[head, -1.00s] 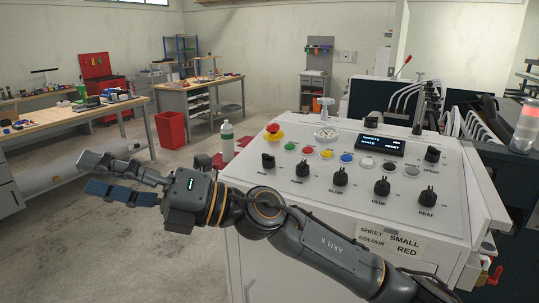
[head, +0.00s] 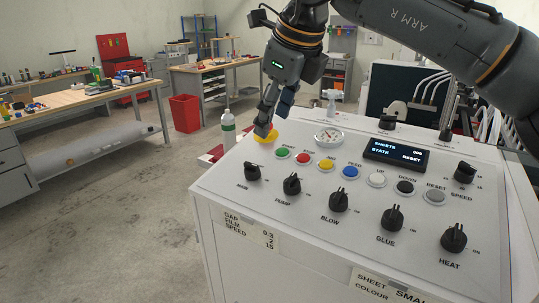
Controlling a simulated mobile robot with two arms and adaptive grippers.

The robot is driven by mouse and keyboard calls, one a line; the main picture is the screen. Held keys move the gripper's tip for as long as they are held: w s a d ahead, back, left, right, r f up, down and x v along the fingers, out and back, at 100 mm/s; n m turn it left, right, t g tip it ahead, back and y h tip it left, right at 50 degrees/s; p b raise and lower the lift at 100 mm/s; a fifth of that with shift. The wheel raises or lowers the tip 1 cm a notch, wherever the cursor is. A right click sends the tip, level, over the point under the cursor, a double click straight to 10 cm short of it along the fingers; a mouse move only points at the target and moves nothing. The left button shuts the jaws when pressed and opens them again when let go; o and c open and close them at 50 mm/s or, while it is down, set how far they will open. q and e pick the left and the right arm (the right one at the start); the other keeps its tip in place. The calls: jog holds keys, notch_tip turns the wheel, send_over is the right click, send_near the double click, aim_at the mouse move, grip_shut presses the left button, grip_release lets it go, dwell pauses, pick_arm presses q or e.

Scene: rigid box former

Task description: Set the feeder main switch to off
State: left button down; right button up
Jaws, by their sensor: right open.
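The MAIN knob (head: 252,172), a black rotary switch, stands at the left end of the front knob row on the white sloping panel (head: 310,215). An ON mark is beside it; its exact setting is too small to tell. My right gripper (head: 273,115) is open and points down at the panel's back left corner, behind the MAIN knob. Its near finger is over the yellow base (head: 265,135) of the red stop button, whose cap is hidden; contact cannot be told. My left gripper is not in view.
More black knobs labelled PUMP (head: 291,184), BLOW, GLUE and HEAT continue rightwards. A gauge (head: 328,137) and a white-green bottle (head: 228,130) are near the gripper. The space above the front knobs is clear.

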aim_at(253, 165)
jog(key=p+x, duration=0.1)
jog(key=x, duration=0.2)
jog(key=a+p+x, duration=0.1)
jog(key=x, duration=0.2)
jog(key=s+p+x, duration=0.1)
jog(key=x, duration=0.1)
jog(key=shift+w+a+f, duration=0.15)
jog(key=shift+a+f, duration=0.15)
jog(key=shift+f, duration=0.1)
jog(key=x, duration=0.3)
jog(key=shift+a+p, duration=0.2)
jog(key=shift+p, duration=0.2)
jog(key=shift+a+f, duration=0.1)
jog(key=shift+f, duration=0.2)
jog(key=shift+w+f, duration=0.15)
jog(key=shift+c, duration=0.4)
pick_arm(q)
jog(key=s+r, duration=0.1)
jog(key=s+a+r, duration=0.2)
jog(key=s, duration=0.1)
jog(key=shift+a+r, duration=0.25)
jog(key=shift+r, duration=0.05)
pick_arm(e)
grip_shut()
